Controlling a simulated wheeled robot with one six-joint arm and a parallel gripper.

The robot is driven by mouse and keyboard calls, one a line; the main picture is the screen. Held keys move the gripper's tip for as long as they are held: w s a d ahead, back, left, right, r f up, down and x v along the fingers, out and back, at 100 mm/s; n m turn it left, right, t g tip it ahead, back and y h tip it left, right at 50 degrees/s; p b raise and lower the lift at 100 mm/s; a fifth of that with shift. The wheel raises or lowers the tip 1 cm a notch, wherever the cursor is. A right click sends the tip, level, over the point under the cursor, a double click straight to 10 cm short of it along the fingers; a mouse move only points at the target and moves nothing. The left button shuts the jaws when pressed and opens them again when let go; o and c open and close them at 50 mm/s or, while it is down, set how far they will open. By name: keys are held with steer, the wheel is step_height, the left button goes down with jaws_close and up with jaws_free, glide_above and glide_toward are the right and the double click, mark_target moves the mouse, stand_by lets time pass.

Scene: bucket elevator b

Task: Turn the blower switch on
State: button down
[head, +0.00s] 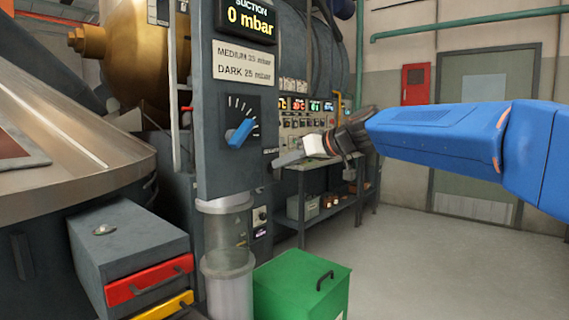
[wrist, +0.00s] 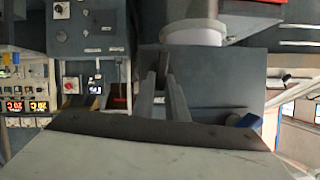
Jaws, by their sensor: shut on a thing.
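My gripper (head: 275,163) is at the right edge of the grey column (head: 212,178), its fingers reaching in from the right. In the wrist view its fingers (wrist: 165,72) close together on a small dark lever (wrist: 164,58) at the column. The lever is mostly hidden by the fingers. A small panel with a rotary knob (head: 262,214) sits lower behind the column, apart from my gripper. I cannot read any label as the blower switch. A blue pointer knob (head: 240,133) is on the column's front, left of my gripper; it also shows in the wrist view (wrist: 245,121).
The suction display (head: 250,16) reads 0 mbar. A clear cylinder (head: 226,240) stands under the column, with a green bin (head: 300,285) to its right. A control panel with lit displays (head: 305,105) stands behind my gripper. The floor at right is clear.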

steer(key=shift+w+d+f+m+g+y, duration=0.35)
steer(key=shift+m+y, duration=0.7)
steer(key=shift+m, duration=1)
steer(key=shift+w+d+f+m+g+y, duration=0.15)
steer(key=shift+f+m+g+y, duration=0.65)
steer(key=shift+m, duration=1.3)
steer(key=shift+w+d+f+m+g+y, duration=0.1)
steer(key=shift+w+m+g+y, duration=0.2)
steer(key=shift+m+y, duration=1.35)
steer(key=shift+m+h, duration=0.4)
steer(key=shift+m, duration=0.1)
steer(key=c, duration=1.8)
jaws_free()
steer(key=shift+o, duration=0.2)
steer(key=shift+d, duration=0.15)
